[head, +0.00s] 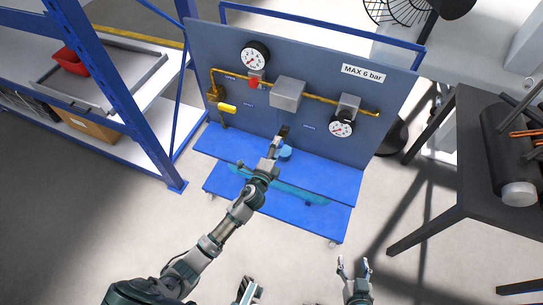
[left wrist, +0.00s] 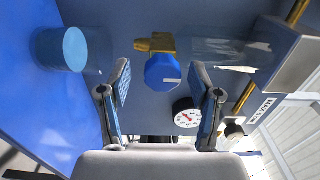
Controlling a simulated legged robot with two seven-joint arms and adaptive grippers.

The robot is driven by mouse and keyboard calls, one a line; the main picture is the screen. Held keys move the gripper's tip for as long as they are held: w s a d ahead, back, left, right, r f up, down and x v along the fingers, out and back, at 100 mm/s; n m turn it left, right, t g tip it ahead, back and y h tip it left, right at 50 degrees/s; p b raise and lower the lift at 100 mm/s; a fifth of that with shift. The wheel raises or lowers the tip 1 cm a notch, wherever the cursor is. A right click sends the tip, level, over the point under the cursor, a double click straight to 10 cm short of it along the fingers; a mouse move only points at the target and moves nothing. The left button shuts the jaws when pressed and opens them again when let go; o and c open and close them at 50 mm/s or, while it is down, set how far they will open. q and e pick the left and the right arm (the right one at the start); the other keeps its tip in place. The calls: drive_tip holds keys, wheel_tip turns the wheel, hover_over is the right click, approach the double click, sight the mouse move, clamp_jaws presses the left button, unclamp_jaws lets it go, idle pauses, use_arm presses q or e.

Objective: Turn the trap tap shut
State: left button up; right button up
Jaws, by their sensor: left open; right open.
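In the left wrist view a small blue knob (left wrist: 162,71) with a pale mark sits on a brass fitting (left wrist: 155,43) in front of the panel; I take it for the trap tap. In the head view my left gripper hides it. My left gripper (head: 283,133) reaches to the panel below the grey box. Its two fingers are open, one on each side of the knob in the left wrist view (left wrist: 160,86), with gaps visible. My right gripper (head: 354,270) is open and empty at the bottom of the head view, far from the panel.
A blue cup (head: 285,153) stands on the blue shelf (head: 335,178) close to my left gripper. The panel carries a grey box (head: 287,94), a red knob (head: 253,83), a yellow handle (head: 227,107) and gauges (head: 341,128). Floor before the trolley is clear.

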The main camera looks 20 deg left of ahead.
use_arm(q)
drive_tip(key=s, duration=1.1)
drive_tip(key=shift+a, duration=0.25)
use_arm(e)
drive_tip(key=shift+w, duration=0.1)
use_arm(q)
drive_tip(key=shift+f, duration=0.1)
